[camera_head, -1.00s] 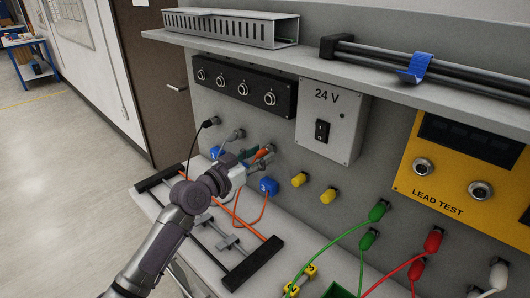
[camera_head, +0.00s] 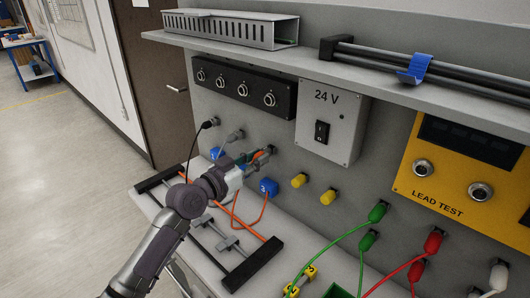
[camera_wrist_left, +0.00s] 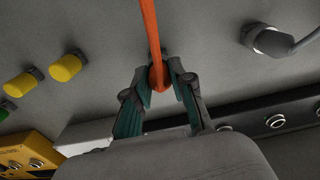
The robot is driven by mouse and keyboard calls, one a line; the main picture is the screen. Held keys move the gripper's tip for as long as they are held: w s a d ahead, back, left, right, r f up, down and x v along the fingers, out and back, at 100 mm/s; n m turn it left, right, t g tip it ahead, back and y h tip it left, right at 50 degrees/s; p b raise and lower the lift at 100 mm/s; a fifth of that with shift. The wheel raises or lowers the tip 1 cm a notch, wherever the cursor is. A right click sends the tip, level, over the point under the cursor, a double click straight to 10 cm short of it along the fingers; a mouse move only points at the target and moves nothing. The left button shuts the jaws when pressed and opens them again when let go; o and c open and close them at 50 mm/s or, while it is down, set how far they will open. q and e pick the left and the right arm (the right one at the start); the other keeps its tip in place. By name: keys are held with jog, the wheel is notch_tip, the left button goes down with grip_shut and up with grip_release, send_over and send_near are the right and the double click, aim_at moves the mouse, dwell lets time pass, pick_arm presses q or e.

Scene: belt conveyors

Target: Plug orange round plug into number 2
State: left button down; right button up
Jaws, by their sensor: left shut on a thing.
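The orange round plug (camera_wrist_left: 158,76) is held between the two fingertips of my left gripper (camera_wrist_left: 160,80), with its orange cable running up in the left wrist view. In the head view my left gripper (camera_head: 256,158) is shut on it close to the grey wall panel, and only a little orange shows between the fingers. A grey wall connector (camera_head: 270,149) is just beyond the fingertips. A black strip (camera_head: 242,86) with several round metal sockets is above the gripper. I cannot read any number 2 on the strip. My right gripper is out of view.
A grey plug with a cable (camera_wrist_left: 270,40) and yellow connectors (camera_head: 299,180) are on the panel to either side. The 24 V box (camera_head: 331,118) is to the right. A black-ended rack (camera_head: 253,264) lies on the bench below.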

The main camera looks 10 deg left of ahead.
pick_arm(q)
jog(key=shift+v, duration=2)
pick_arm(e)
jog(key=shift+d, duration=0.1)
pick_arm(q)
jog(key=shift+r, duration=0.1)
